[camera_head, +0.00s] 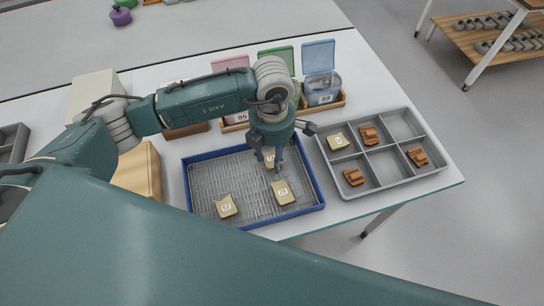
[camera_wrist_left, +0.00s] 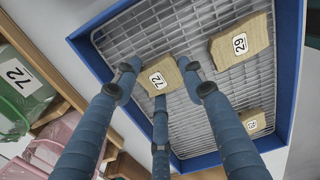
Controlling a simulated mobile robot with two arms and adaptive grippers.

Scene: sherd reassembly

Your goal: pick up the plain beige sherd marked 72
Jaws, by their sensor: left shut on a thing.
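The plain beige sherd marked 72 (camera_wrist_left: 161,74) is between the fingers of my left gripper (camera_wrist_left: 158,84) in the left wrist view, label facing the camera. My left gripper (camera_head: 270,165) is shut on it, over the back middle of the blue-rimmed wire tray (camera_head: 188,186). In the head view the fingers hide most of this sherd (camera_head: 268,154). I cannot tell whether it still touches the wire mesh. My right gripper is not in view.
Beige sherd 29 (camera_head: 282,192) and another beige sherd (camera_head: 226,206) lie in the wire tray. The grey divided tray (camera_head: 388,182) at right holds several sherds. Pink, green (camera_wrist_left: 22,85) and blue (camera_head: 320,85) lidded boxes stand behind; the green one is labelled 72.

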